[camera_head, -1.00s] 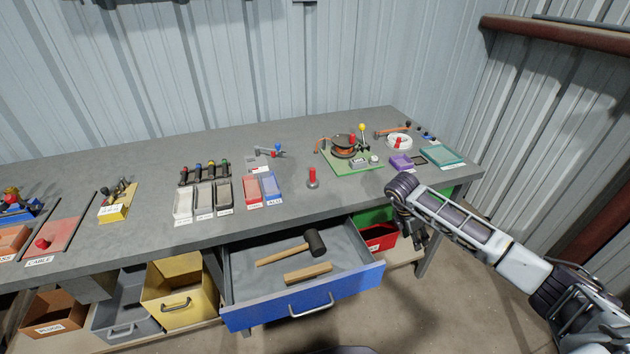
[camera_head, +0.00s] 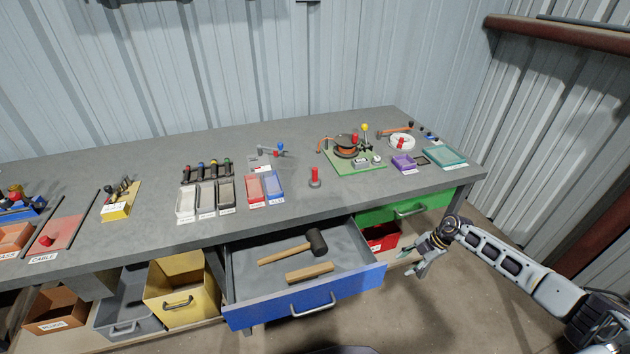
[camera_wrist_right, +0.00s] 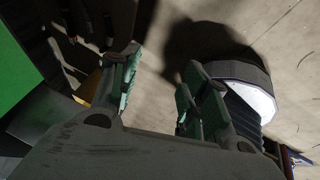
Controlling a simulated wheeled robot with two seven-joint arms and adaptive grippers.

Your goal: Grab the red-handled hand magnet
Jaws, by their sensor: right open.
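The red-handled hand magnet (camera_head: 315,177) stands upright on the grey bench, behind the open blue drawer. It has a red grip on a round grey base, and nothing touches it. My right gripper (camera_head: 424,263) is in front of the bench's right end, below the top and well to the right of the magnet. Its two fingers are apart and empty, which also shows in the right wrist view (camera_wrist_right: 153,92). The magnet is not visible in the wrist view. My left gripper is out of view.
The blue drawer (camera_head: 305,305) stands open with a mallet (camera_head: 295,248) and a wooden block (camera_head: 309,272). A green drawer (camera_head: 407,208) is at the right. Small red and blue trays (camera_head: 274,184) lie left of the magnet; a green board (camera_head: 345,164) lies behind right. The bench around the magnet is clear.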

